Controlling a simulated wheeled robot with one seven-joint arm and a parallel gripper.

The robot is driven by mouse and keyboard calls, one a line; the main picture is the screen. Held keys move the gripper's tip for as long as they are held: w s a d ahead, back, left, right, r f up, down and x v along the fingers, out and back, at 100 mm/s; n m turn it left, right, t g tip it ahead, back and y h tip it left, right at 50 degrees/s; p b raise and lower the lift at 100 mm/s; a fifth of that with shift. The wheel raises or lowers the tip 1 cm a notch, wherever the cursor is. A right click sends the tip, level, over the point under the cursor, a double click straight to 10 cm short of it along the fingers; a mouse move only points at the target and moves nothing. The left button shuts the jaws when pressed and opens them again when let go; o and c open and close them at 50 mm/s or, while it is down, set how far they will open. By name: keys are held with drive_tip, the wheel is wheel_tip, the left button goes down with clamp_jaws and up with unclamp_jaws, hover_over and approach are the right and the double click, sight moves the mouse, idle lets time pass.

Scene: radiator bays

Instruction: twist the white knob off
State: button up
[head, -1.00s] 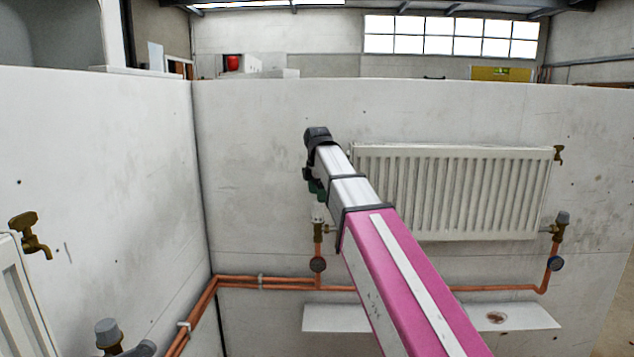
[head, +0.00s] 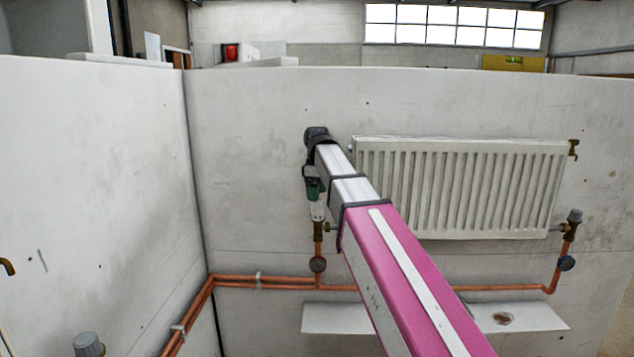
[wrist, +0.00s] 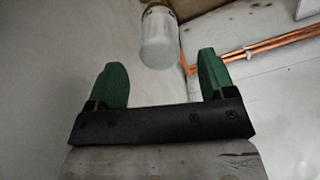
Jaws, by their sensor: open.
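The white knob (head: 318,211) sits upright on a brass valve (head: 318,230) at the left end of the radiator. In the wrist view the knob (wrist: 158,38) is a pale rounded cylinder, just ahead of and roughly midway between the fingertips. My gripper (head: 314,190) points down above the knob in the head view. Its two green fingers (wrist: 162,60) stand apart with nothing held between them. I cannot tell whether the fingertips overlap the knob's end. The fingers partly hide the knob's top in the head view.
A white radiator (head: 455,188) hangs to the right, with a grey-capped valve (head: 574,216) at its far end. Copper pipes (head: 240,278) run below along the wall. A white ledge (head: 335,319) juts out low down.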

sight(317, 205)
drive_tip(key=shift+f, duration=3.2)
drive_tip(key=c, duration=1)
drive_tip(key=shift+f, duration=0.15)
drive_tip(key=shift+n, duration=0.7)
drive_tip(key=shift+r, duration=0.2)
drive_tip(key=shift+r, duration=0.35)
drive_tip(key=shift+r, duration=0.15)
